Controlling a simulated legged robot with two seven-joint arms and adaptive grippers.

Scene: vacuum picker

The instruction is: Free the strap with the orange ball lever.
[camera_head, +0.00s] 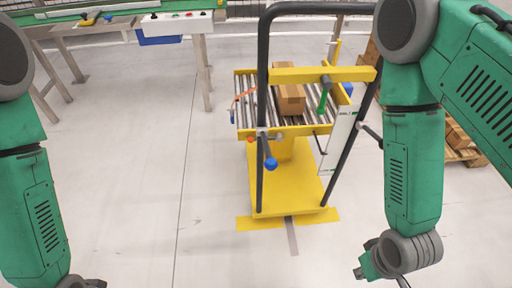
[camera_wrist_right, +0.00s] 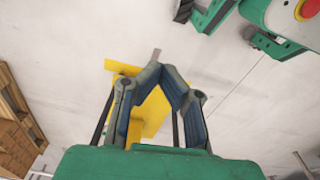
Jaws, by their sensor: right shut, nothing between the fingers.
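A small orange ball (camera_head: 250,139) shows at the front left of a yellow roller cart (camera_head: 292,186), beside a lever with a blue ball (camera_head: 271,163). A thin orange strap (camera_head: 243,97) shows at the left side of the roller bed; its ends are too small to make out. My right gripper (camera_head: 403,281) is low at the right, well away from the cart's levers. In the right wrist view the right gripper (camera_wrist_right: 164,68) is shut and empty, with its tips together above the floor. Only a dark bit of my left gripper (camera_head: 94,284) shows at the bottom left edge.
A cardboard box (camera_head: 290,93) sits on the rollers under a yellow bar (camera_head: 310,75) with a green handle (camera_head: 322,102). A black tube frame (camera_head: 262,60) rises around the cart. A conveyor table stands back left. Pale floor is clear in front.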

